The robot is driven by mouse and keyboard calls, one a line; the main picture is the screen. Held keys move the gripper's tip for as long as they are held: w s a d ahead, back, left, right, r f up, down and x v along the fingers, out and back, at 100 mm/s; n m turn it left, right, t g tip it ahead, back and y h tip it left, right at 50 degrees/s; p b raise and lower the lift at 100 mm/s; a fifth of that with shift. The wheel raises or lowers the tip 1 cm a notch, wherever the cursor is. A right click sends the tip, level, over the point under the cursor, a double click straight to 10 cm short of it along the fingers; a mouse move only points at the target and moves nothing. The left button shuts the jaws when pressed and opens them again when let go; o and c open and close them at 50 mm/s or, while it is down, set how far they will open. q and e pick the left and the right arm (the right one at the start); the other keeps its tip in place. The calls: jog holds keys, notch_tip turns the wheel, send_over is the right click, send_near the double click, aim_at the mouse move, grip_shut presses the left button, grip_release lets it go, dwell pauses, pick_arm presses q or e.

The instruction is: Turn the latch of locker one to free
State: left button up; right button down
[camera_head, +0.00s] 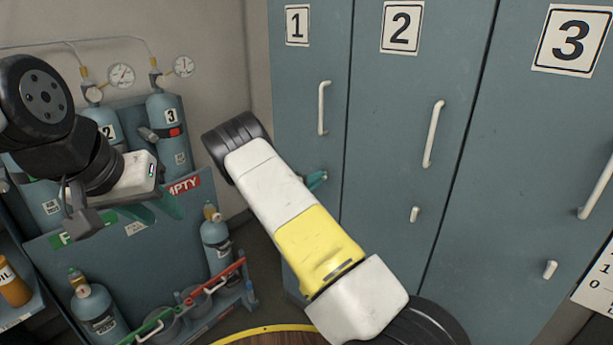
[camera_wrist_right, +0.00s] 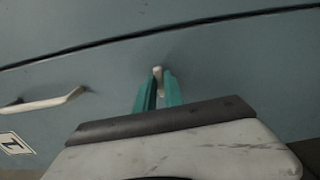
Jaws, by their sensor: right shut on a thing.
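Locker one (camera_head: 305,60) is the leftmost blue-grey door, with a "1" label and a pale upright handle (camera_head: 323,108). Its handle also shows in the right wrist view (camera_wrist_right: 45,103). In that view the small pale latch (camera_wrist_right: 158,72) sticks up between the teal fingertips of my right gripper (camera_wrist_right: 159,88), which is shut on it. In the head view my right gripper (camera_head: 317,180) is at the door below the handle, and the latch is hidden there. My left gripper (camera_head: 155,208) is empty, its teal fingers apart, in front of the cylinder rack.
Locker two (camera_head: 385,150) and locker three (camera_head: 520,150) stand to the right, with handles and small latches (camera_head: 414,214). At left a rack (camera_head: 100,270) holds several cylinders, with gauges (camera_head: 121,76) above. A round wooden-topped surface (camera_head: 270,338) shows at the bottom.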

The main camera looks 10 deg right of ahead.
jog(key=shift+m, duration=0.4)
jog(key=c, duration=1.4)
grip_release()
jog(key=shift+c, duration=0.2)
jog(key=v, duration=0.7)
jog(key=shift+s+a, duration=0.3)
